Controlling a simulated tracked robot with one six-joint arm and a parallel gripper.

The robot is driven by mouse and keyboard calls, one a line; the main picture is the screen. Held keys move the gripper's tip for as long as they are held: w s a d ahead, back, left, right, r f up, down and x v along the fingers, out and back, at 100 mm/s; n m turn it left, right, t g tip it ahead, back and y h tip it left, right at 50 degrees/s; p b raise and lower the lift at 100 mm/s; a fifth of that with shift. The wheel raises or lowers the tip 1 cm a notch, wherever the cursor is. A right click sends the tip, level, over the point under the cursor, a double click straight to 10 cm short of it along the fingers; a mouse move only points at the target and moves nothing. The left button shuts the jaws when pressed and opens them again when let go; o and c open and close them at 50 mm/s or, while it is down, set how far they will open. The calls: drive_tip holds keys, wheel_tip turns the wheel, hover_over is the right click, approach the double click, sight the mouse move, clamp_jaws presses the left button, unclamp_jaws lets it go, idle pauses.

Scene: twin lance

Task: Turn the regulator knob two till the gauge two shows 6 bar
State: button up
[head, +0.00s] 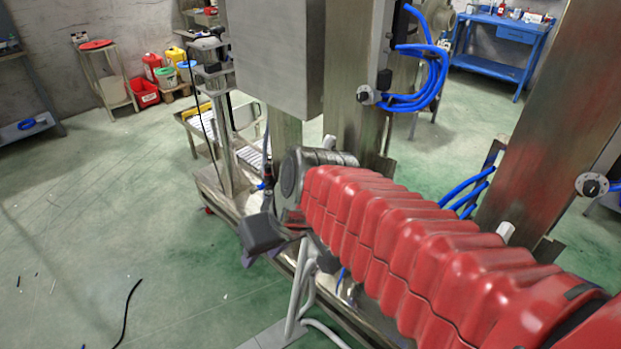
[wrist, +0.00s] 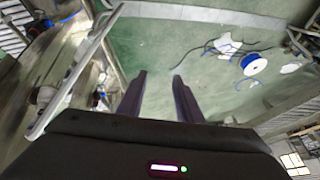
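I cannot tell which is regulator knob two. I cannot make out a gauge or its reading. My gripper (wrist: 158,73) is open and empty in the wrist view, its two dark fingers apart over green floor. In the head view my red-sleeved arm reaches left to a dark block low at centre; the fingertips cannot be made out there. Neither fitting is near that block.
Blue hoses (head: 432,75) loop beside the centre post. A grey cabinet (head: 275,60) hangs above my wrist. White bent tubing (head: 300,290) stands close below it. A blue cable reel (wrist: 254,64) and loose cables lie on the floor. Open green floor (head: 130,210) spreads at left.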

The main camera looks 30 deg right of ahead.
drive_tip(key=s+d+r+h, duration=0.1)
drive_tip(key=s+d+h, duration=0.1)
drive_tip(key=s, duration=0.3)
drive_tip(key=shift+s+d+r+m+t, duration=0.15)
drive_tip(key=shift+d+r+m+t, duration=0.15)
drive_tip(key=shift+r+t, duration=0.1)
